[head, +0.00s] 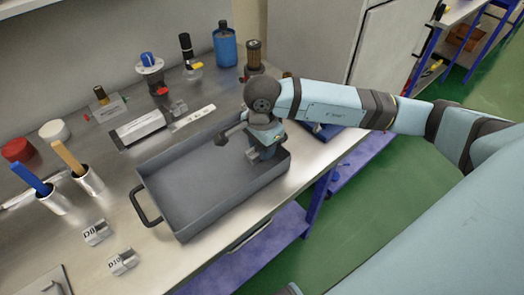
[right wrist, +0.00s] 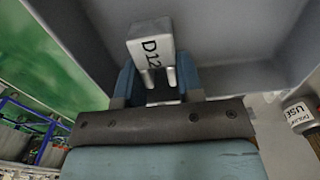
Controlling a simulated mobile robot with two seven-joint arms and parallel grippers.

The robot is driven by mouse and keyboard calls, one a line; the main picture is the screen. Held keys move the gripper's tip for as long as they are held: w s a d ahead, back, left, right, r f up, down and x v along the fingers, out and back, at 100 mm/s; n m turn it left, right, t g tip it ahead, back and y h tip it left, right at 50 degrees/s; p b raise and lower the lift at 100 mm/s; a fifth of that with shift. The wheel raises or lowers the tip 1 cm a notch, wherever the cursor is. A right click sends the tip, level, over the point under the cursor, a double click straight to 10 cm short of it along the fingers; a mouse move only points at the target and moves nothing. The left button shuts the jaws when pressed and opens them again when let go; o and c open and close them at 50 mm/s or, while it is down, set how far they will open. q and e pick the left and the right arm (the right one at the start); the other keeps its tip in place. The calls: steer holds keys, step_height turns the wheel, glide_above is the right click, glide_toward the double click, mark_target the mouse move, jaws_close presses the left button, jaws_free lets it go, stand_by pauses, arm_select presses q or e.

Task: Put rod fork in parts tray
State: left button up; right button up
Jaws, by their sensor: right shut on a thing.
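The rod fork (right wrist: 151,47), a light metal block marked D12 with two prongs, is between the blue fingers of my right gripper (right wrist: 157,84) in the right wrist view. In the head view the fork (head: 252,154) shows as a small grey piece at the tip of my right gripper (head: 262,150). The gripper is shut on it, over the right end of the grey parts tray (head: 190,195). The tray's inside (right wrist: 225,40) lies behind the fork in the wrist view. I cannot tell whether the fork touches the tray floor. My left gripper is not in view.
Metal forks marked D8 (head: 96,233) and D10 (head: 122,262) lie left of the tray. The tray's black handle (head: 142,208) sticks out there. Cups with a blue-handled (head: 54,201) and a wooden-handled tool (head: 90,182) stand farther left. A blue bottle (head: 225,45) stands behind.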

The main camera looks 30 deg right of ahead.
step_height(320, 180, down, 2)
steer(key=shift+f, duration=0.15)
